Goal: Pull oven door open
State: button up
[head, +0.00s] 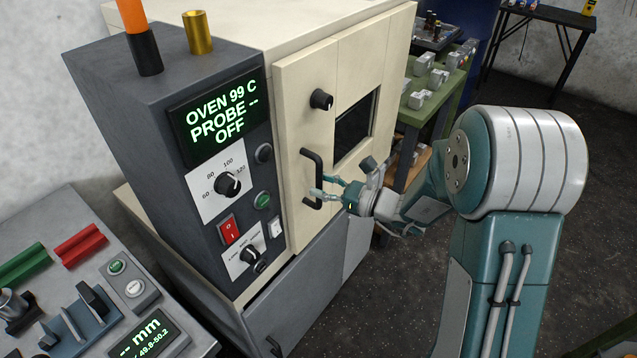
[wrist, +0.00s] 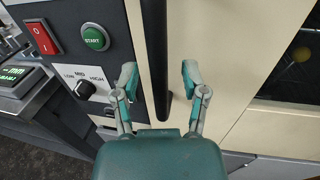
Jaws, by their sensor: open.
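The oven is a cream cabinet, and its door (head: 291,108) is shut, with a small dark window (head: 354,125) and a round black knob (head: 321,99). A black vertical bar handle (head: 313,178) is on the door's left part. My gripper (head: 322,187) is at the lower part of the handle with its teal fingers apart. In the wrist view, the handle (wrist: 155,60) runs between the two open fingertips (wrist: 158,78), with a gap on each side. The fingers do not appear to touch it.
A dark control panel (head: 243,262) beside the door reads OVEN 99 C, PROBE --, OFF. A red rocker switch (head: 228,230) and a green START button (wrist: 94,37) are close by. A green bench (head: 440,98) with metal parts stands behind right. The dark floor (head: 395,300) is clear.

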jog(key=shift+w+a, duration=0.25)
jog(key=shift+a, duration=0.25)
grip_shut()
jog(key=shift+d, duration=0.1)
